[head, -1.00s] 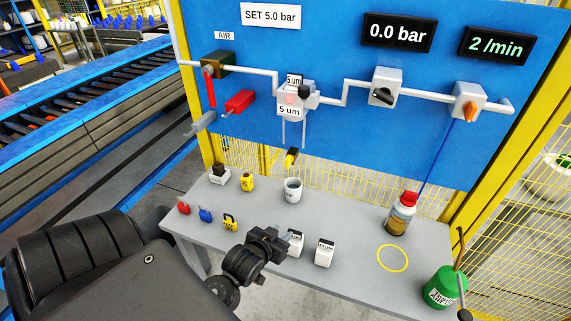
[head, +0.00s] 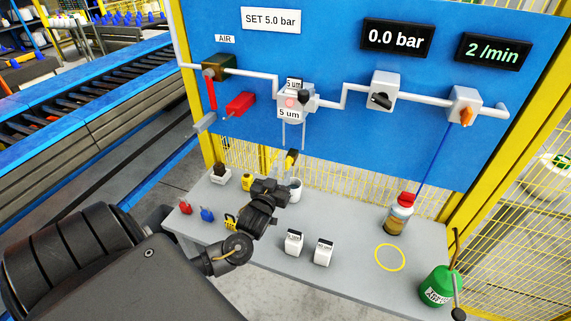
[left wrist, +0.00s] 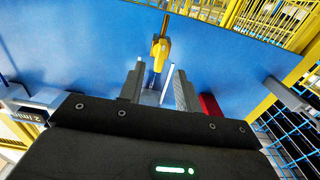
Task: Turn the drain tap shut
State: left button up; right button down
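The yellow drain tap (head: 292,157) hangs below the filter unit (head: 290,101) on the blue panel; it is also in the left wrist view (left wrist: 160,50). My left gripper (head: 274,184) is just below the tap in the head view, over the bench beside the white cup. In the left wrist view its two fingers (left wrist: 161,84) are apart, with the tap ahead of and roughly between their tips. I cannot tell whether they touch it. Nothing is seen held. My right gripper is not in view.
The white cup (head: 295,188) stands close beside the left gripper, partly hidden. The grey bench (head: 345,238) holds padlocks, two white boxes (head: 293,243), a bottle (head: 399,215) and a green can (head: 437,287). The gauge (head: 398,37) reads 0.0 bar.

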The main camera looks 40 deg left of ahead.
aim_at(286, 166)
pick_arm(q)
jog(key=shift+p+x, duration=0.45)
jog(key=shift+x, duration=1.85)
jog(key=shift+s, duration=0.1)
grip_shut()
